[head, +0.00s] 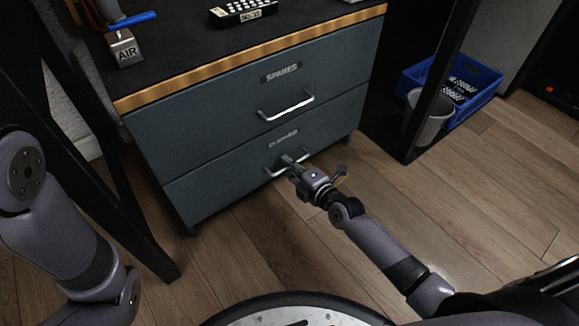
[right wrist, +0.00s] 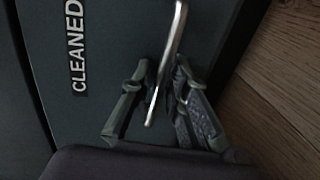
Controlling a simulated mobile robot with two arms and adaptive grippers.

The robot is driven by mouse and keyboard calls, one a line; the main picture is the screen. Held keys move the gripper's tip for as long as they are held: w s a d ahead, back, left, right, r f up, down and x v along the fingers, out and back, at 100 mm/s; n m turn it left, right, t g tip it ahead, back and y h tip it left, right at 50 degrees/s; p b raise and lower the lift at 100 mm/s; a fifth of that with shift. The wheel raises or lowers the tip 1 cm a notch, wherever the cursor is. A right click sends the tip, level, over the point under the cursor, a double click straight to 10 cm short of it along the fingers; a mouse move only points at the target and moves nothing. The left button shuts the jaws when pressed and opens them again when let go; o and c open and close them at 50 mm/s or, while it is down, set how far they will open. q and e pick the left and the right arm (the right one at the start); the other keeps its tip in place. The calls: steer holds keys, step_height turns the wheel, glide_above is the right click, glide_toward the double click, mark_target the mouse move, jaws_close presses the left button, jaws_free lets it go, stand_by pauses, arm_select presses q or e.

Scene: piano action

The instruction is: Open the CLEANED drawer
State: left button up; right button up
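The CLEANED drawer (head: 225,180) is the lower of two dark grey drawers in the cabinet; its front looks flush with the one above. Its label is blurred in the head view but readable in the right wrist view (right wrist: 77,50). A metal bar handle (right wrist: 172,45) is on its front. My right gripper (head: 288,161) is at this handle. In the right wrist view its two fingers (right wrist: 163,82) stand apart, one on each side of the bar, with small gaps visible. My left gripper is out of view; only my left arm shows.
The SPARES drawer (head: 330,75) with its own handle (head: 286,107) is directly above. An AIR block (head: 124,48) and a white-keyed device (head: 243,10) are on the cabinet top. A blue crate (head: 480,82) and grey bin (head: 428,118) stand right. Wooden floor (head: 450,190) before the cabinet is clear.

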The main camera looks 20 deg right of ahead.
jaws_close()
stand_by(0.6)
